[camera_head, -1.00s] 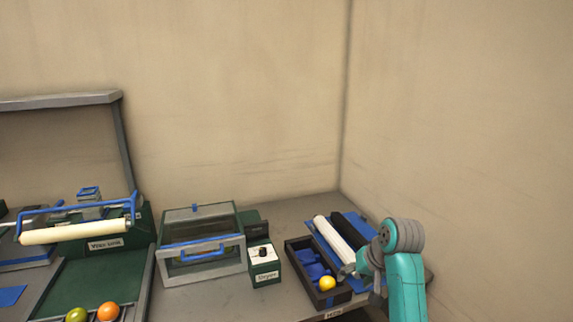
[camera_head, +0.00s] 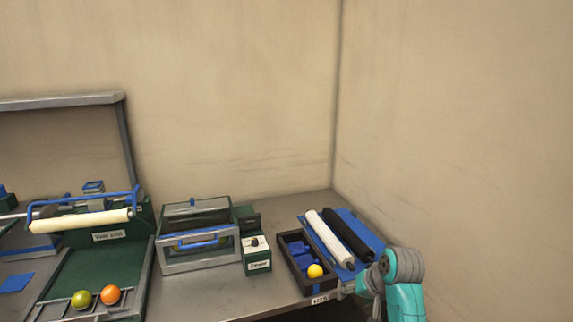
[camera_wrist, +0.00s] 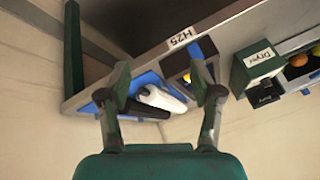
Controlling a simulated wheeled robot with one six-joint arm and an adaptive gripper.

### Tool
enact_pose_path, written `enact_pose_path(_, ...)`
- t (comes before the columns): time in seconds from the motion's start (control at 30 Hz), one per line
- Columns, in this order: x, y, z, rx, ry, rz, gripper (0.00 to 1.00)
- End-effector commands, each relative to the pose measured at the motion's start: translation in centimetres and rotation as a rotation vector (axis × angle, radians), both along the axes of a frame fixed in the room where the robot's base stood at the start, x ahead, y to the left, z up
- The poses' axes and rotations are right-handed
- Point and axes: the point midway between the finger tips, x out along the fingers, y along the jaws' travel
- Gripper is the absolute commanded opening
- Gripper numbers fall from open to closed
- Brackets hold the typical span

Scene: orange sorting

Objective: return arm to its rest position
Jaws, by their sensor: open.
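My gripper (camera_wrist: 164,88) is open and empty in the wrist view, its two fingers spread apart with the bench edge beyond them. In the head view my teal arm is at the lower right, in front of the bench's right end, and the fingertips are hard to make out there. A dark tray (camera_head: 296,276) with blue pieces and one yellow-orange fruit (camera_head: 315,271) sits on the bench just left of my arm.
A white roll (camera_head: 329,238) and a black roll (camera_head: 349,233) lie on a blue mat behind my arm. A box labelled Dryer (camera_head: 257,255) and a glass-fronted case (camera_head: 198,236) stand further left. An orange (camera_head: 111,295) and a greenish fruit (camera_head: 80,299) lie at far left. Walls close the back and right.

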Motion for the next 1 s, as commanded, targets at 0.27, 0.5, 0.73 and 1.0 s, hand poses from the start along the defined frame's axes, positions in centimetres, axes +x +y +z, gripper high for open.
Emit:
enact_pose_path(0.27, -2.4, 0.3, -5.6, -0.004, -0.049, -0.021, 0.65)
enact_pose_path(0.5, -7.0, 0.6, -12.5, -0.017, -0.133, -0.052, 0.65)
enact_pose_path(0.73, -12.9, 0.7, -17.7, -0.041, -0.221, -0.077, 0.65)
enact_pose_path(1.0, -20.8, 0.5, -21.3, -0.079, -0.325, -0.099, 0.65)
